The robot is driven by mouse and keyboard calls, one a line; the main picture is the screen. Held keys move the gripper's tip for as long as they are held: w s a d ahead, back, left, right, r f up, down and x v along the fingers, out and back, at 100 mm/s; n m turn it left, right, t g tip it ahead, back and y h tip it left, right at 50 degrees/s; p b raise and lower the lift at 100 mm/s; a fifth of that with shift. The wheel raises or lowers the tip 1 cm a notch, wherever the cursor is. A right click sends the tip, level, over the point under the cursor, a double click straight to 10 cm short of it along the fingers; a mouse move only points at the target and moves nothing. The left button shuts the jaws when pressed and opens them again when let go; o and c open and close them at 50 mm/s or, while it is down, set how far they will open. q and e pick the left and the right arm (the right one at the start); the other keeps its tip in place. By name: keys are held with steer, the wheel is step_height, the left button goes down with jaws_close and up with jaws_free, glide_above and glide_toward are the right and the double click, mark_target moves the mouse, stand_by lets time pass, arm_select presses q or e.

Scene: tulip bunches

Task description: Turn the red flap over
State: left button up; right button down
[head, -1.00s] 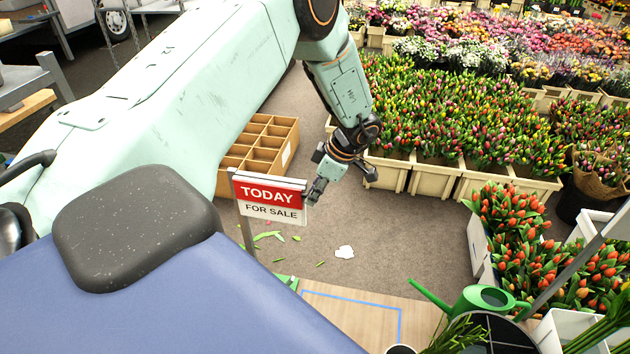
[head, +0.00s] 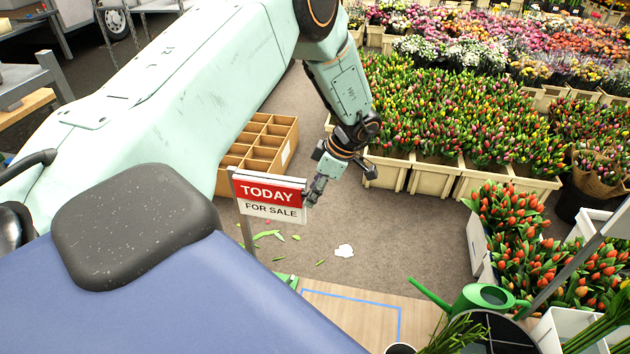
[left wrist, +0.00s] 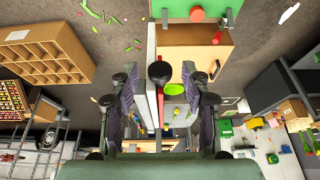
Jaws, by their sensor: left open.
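The sign stands on a thin post in the head view. Its upper half is the red flap (head: 265,191) reading TODAY, and its lower half is a white panel (head: 270,210) reading FOR SALE. My left gripper (head: 313,190) is at the sign's right edge, with its fingertips partly behind the board. In the left wrist view the sign (left wrist: 151,75) shows edge-on, with a thin red strip, between the two open fingers of my left gripper (left wrist: 160,95). I cannot tell whether a finger touches it. My right gripper is not in view.
A cardboard compartment box (head: 262,150) stands behind the sign. Crates of tulips (head: 440,110) fill the back right. A green watering can (head: 482,298) and a dark round container (head: 492,335) are at the front right. Bare floor (head: 400,230) lies right of the sign.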

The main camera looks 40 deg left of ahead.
arm_select(q)
steer(key=v, duration=1.2)
steer(key=shift+a, duration=0.1)
